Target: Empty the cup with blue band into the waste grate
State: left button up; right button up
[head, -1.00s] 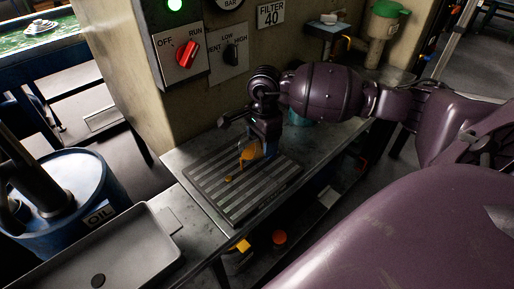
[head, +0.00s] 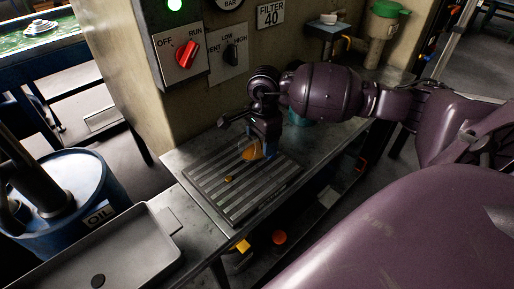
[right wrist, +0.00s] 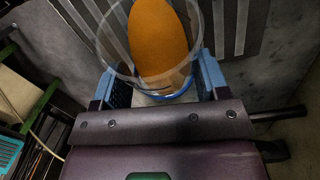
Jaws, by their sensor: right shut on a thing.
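The cup with the blue band (head: 249,149) is clear, with orange content, and tilts over the waste grate. In the right wrist view its orange content (right wrist: 156,42) and the blue band (right wrist: 168,95) show between blue fingertips. My right gripper (head: 265,148) is shut on the cup and holds it above the grate. The waste grate (head: 213,180) is a dark slatted panel on the metal bench. My left gripper is not in view.
A control panel with a red knob (head: 187,54) is on the wall behind. A blue oil drum (head: 85,185) and a grey tray (head: 120,245) stand to the left. A teal object (head: 299,118) sits behind my right arm. The grate's front part is clear.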

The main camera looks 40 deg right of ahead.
jog(key=shift+a+h, duration=0.1)
jog(key=shift+h, duration=0.4)
dwell(0.4)
jog(key=shift+a+h, duration=0.15)
jog(key=shift+h, duration=0.15)
dwell(0.6)
dwell(0.4)
dwell(0.5)
jog(key=shift+a+r+h, duration=0.15)
jog(key=shift+h, duration=0.35)
dwell(0.7)
